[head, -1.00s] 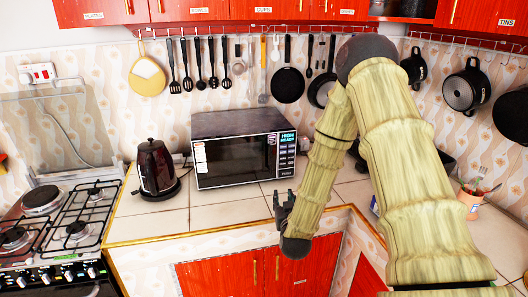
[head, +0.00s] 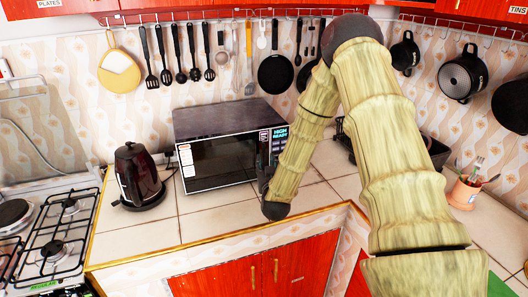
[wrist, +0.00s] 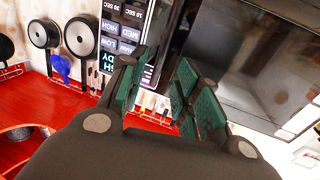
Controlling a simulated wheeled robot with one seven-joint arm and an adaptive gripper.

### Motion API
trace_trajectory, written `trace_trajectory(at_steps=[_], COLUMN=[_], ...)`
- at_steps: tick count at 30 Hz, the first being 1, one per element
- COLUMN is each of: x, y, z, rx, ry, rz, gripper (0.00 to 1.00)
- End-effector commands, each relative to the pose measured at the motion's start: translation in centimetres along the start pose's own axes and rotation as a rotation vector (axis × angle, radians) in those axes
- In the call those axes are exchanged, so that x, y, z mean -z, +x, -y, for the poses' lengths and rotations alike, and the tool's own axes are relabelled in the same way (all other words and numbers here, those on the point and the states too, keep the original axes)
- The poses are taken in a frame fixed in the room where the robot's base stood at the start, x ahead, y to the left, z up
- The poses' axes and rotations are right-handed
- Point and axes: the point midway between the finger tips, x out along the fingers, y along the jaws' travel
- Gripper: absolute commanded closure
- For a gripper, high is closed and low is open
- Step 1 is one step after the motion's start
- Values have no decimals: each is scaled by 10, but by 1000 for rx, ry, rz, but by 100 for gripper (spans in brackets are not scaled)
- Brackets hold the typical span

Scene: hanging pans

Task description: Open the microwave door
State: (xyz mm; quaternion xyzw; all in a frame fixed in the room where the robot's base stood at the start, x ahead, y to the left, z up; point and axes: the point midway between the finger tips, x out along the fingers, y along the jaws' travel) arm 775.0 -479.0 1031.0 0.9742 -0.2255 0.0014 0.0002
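The microwave (head: 222,158) stands on the tiled counter with its dark glass door shut. Its control panel (head: 278,143) is on the right of its front. My gripper (head: 266,176) is in front of the lower right part of the microwave, by the border of door and panel, partly hidden by my forearm. In the wrist view, the picture is turned over: the control panel (wrist: 122,28) is at the left and the door (wrist: 262,65) at the right. My gripper (wrist: 160,75) is open there, its green-padded fingers apart before the panel-door border. I cannot tell whether it touches anything.
A dark kettle (head: 137,177) stands left of the microwave, beyond the door's left side. A gas stove (head: 60,235) is farther left. Pans and utensils hang on the wall behind. A cup of utensils (head: 465,192) stands at the right. The counter before the microwave is clear.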

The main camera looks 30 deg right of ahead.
Motion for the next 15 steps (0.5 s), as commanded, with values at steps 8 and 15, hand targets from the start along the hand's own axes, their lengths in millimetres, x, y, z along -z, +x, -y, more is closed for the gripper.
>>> trace_trajectory(at_steps=[8,15], x=[2,0], y=[43,63], z=[-2,-3], rx=[-3,-3], ry=[1,0], rz=[1,2], gripper=[67,67])
